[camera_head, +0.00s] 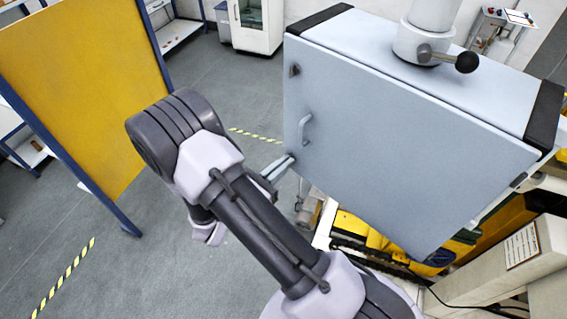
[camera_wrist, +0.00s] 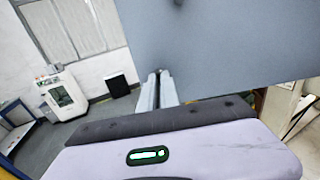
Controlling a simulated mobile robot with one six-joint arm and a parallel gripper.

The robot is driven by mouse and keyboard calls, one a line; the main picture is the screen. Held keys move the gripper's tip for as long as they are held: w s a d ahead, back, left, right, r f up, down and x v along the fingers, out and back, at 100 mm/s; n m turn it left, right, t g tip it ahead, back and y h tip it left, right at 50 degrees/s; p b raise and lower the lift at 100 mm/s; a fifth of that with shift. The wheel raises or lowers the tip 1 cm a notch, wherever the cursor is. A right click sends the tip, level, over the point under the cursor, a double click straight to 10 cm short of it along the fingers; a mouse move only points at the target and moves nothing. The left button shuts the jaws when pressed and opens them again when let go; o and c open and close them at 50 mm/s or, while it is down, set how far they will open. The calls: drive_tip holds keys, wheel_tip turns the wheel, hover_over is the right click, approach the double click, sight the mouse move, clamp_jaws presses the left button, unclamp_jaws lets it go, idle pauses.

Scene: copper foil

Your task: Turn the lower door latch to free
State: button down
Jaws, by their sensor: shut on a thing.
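The grey-blue cabinet door (camera_head: 400,150) stands closed, facing me, on the right in the head view. It also fills the upper right of the wrist view (camera_wrist: 225,50). A dark upper latch (camera_head: 294,70) sits near its top left corner, with a door handle (camera_head: 305,128) below it. My gripper (camera_head: 284,165) reaches the lower left edge of the door. In the wrist view my gripper (camera_wrist: 158,80) has its fingers close together, shut on the lower latch at the door's edge. The fingers hide nearly all of that latch, so its angle cannot be told.
A yellow panel in a blue frame (camera_head: 85,95) stands at the left. A pipe with a black-knobbed lever (camera_head: 440,55) rises from the cabinet top. Yellow machinery (camera_head: 370,238) lies under the cabinet.

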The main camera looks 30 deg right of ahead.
idle(0.3)
drive_tip(key=c, duration=1.6)
unclamp_jaws()
drive_tip(key=b+v, duration=0.3)
drive_tip(key=v, duration=1.4)
drive_tip(key=shift+a, duration=0.2)
drive_tip(key=shift+b, duration=0.3)
